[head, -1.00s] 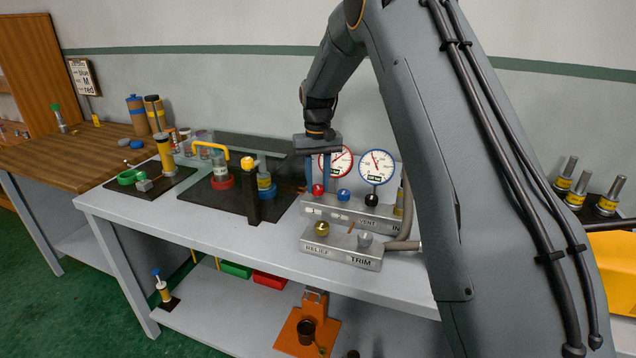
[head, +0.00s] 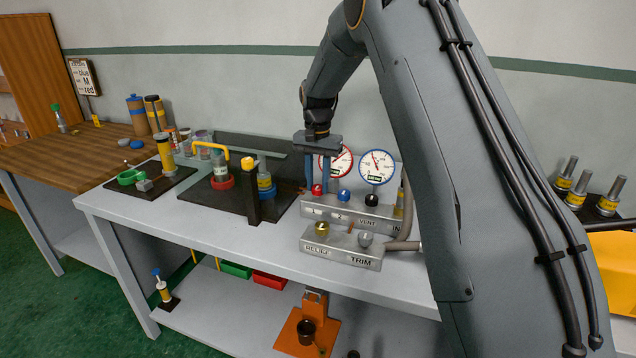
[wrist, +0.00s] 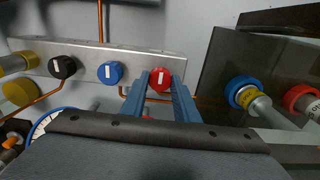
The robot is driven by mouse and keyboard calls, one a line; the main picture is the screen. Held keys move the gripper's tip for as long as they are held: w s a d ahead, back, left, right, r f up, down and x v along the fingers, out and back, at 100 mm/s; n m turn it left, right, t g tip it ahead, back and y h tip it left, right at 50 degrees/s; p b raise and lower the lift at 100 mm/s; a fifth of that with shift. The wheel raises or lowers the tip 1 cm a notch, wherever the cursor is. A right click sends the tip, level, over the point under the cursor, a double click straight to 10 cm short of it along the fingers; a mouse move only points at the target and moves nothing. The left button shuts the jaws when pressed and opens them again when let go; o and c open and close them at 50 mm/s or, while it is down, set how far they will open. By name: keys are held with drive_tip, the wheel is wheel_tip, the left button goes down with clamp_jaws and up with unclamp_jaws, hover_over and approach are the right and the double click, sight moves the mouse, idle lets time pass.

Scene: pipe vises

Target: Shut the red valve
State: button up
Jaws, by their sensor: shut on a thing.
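The red valve (head: 317,189) is a round red knob at the left end of the grey metal manifold block (head: 352,212). My gripper (head: 318,183) reaches down to it from above, with its blue fingers on either side. In the wrist view the red valve (wrist: 160,79) sits between the two fingers, which are shut on it. A short white mark shows on its face. The blue knob (wrist: 110,72) and the black knob (wrist: 63,67) stand in a row beside it, each with a white mark.
Two dial gauges (head: 376,166) stand behind the block. A lower block marked RELIEF and TRIM (head: 340,250) has a gold knob and a grey knob. A black post with a yellow top (head: 252,190) stands to the left. The front strip of the bench (head: 220,235) is clear.

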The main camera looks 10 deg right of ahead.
sight(318, 186)
drive_tip(key=shift+r, duration=0.1)
drive_tip(key=o, duration=1.1)
drive_tip(key=shift+c, duration=0.2)
wheel_tip(318, 186, up, 7)
drive_tip(key=shift+f+b, duration=0.1)
drive_tip(key=shift+b, duration=0.8)
drive_tip(key=shift+r, duration=0.45)
drive_tip(key=shift+s, duration=0.1)
